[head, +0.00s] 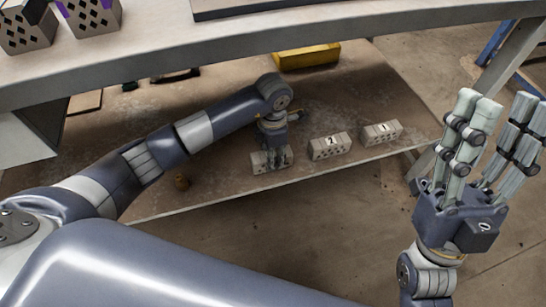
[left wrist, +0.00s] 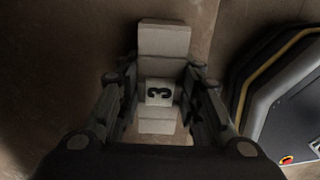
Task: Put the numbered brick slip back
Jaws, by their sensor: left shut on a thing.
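A pale hollow brick (head: 258,162) lies on the low shelf, partly hidden by my left gripper (head: 279,158). In the left wrist view the brick (left wrist: 163,42) carries a light patch with a black 3 (left wrist: 160,92). The fingers of my left gripper (left wrist: 160,105) are on both sides of it, shut on the brick. The brick appears to rest on the shelf. Brick 2 (head: 330,150) and brick 1 (head: 381,136) stand in a row to its right. My right gripper (head: 504,106) is open and empty, fingers up, at the right.
The low shelf (head: 215,185) has free room in front. A yellow container (head: 306,57) is farther back. The tabletop (head: 260,40) overhangs the shelf, with other hollow bricks (head: 95,14) on it.

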